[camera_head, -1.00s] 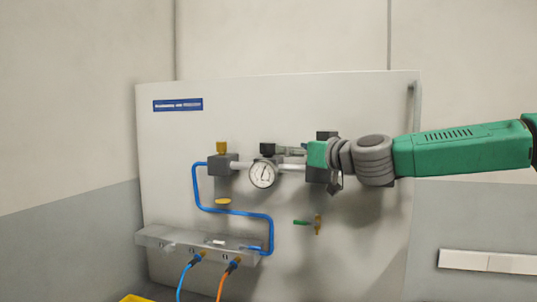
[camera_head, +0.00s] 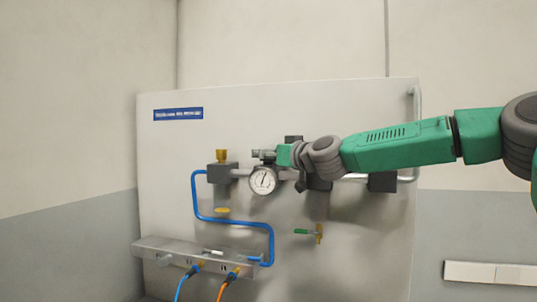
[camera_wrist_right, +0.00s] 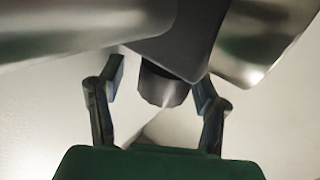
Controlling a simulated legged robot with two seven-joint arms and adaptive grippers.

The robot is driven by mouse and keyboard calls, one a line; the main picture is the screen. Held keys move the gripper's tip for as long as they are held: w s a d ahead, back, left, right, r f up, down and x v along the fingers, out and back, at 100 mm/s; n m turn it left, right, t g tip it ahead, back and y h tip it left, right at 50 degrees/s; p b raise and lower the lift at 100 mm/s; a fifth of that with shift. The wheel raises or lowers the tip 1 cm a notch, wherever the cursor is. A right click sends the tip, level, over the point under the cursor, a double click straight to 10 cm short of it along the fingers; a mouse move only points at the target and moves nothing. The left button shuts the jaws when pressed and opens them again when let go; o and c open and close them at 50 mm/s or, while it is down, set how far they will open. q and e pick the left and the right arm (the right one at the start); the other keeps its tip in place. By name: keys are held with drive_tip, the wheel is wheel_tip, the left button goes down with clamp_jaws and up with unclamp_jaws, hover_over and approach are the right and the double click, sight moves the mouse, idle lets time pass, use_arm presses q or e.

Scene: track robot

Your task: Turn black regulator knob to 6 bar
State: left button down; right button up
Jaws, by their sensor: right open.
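The round white pressure gauge (camera_head: 262,181) faces me on the pipe line of the panel. My right gripper (camera_head: 262,155) reaches in from the right and sits just above the gauge, at the place of the black regulator knob, which it mostly hides in the head view. In the right wrist view a dark ribbed cylinder, likely the black knob (camera_wrist_right: 163,88), lies between the two spread fingers of my right gripper (camera_wrist_right: 160,76). Gaps show on both sides of it, so the gripper is open around it. The gauge reading is too small to tell. My left gripper is out of view.
A blue pipe (camera_head: 235,217) runs below to a metal manifold (camera_head: 165,250) with blue and orange hoses. A green-handled valve (camera_head: 308,232) sits lower right. Dark blocks on the pipe lie behind my right arm.

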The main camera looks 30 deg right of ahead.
drive_tip(key=shift+w, duration=0.1)
drive_tip(key=shift+a, duration=0.15)
drive_tip(key=c, duration=1.2)
drive_tip(key=shift+m+h+p, duration=0.4)
drive_tip(key=shift+m+h, duration=0.4)
drive_tip(key=shift+h, duration=0.4)
drive_tip(key=o, duration=1.2)
